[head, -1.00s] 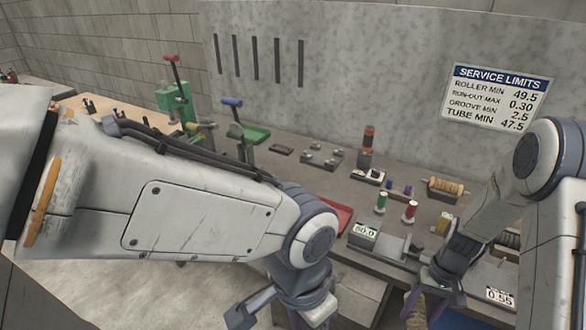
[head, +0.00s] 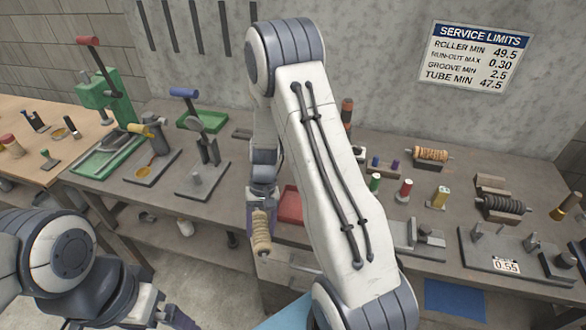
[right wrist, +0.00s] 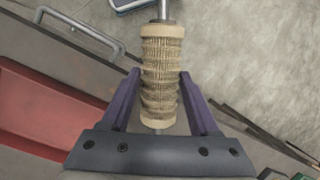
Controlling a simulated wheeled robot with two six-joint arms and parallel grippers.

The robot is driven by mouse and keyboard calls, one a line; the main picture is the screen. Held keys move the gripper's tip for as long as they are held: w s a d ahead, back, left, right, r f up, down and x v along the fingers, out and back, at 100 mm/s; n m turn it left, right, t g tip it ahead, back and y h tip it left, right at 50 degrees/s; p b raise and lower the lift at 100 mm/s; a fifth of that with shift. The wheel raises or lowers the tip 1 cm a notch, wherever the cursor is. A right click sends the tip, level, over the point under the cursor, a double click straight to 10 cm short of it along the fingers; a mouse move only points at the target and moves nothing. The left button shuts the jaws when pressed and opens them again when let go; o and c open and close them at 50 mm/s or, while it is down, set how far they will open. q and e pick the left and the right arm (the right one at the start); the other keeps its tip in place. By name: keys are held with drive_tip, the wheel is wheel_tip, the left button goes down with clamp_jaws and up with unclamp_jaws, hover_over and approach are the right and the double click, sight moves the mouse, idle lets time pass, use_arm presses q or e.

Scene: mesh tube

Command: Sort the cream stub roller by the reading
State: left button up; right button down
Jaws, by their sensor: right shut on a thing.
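My right gripper (head: 262,208) is shut on the cream stub roller (head: 261,234), a ribbed roller hanging in front of the bench edge, left of the red tray (head: 290,207). In the right wrist view the roller (right wrist: 160,75) sits between the purple fingers, with a metal shaft end showing at the top. A run-out stand (head: 507,266) at the right reads 0.55. The wall sign (head: 476,57) gives roller min 49.5 and run-out max 0.30. My left gripper (head: 172,318) is at the lower left, its fingertips cut off by the frame edge.
A dark roller (head: 500,206) and an orange-brown roller (head: 430,153) rest on the bench at right. Colored spools stand mid-bench. Presses with a red handle (head: 88,41) and a blue handle (head: 184,93) stand left.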

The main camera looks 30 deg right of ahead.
drive_tip(key=d+r+m+t+h+p, duration=0.1)
drive_tip(key=d+r+m+t+p, duration=0.25)
drive_tip(key=d+m, duration=0.7)
drive_tip(key=d+r+m+t+h+p, duration=0.15)
drive_tip(key=d+r+m, duration=0.5)
drive_tip(key=m, duration=0.65)
drive_tip(key=b+x, duration=0.2)
drive_tip(key=x, duration=0.1)
drive_tip(key=s+b+x, duration=0.1)
drive_tip(key=b+x, duration=0.1)
drive_tip(key=x, duration=0.1)
drive_tip(key=d+b+x, duration=0.1)
drive_tip(key=b+x, duration=0.2)
drive_tip(key=shift+s+d+f, duration=0.1)
drive_tip(key=shift+s+f, duration=0.15)
drive_tip(key=shift+s, duration=0.05)
drive_tip(key=shift+f+b, duration=1.35)
drive_tip(key=shift+b, duration=0.05)
drive_tip(key=shift+c, duration=0.3)
unclamp_jaws()
drive_tip(key=shift+r, duration=0.1)
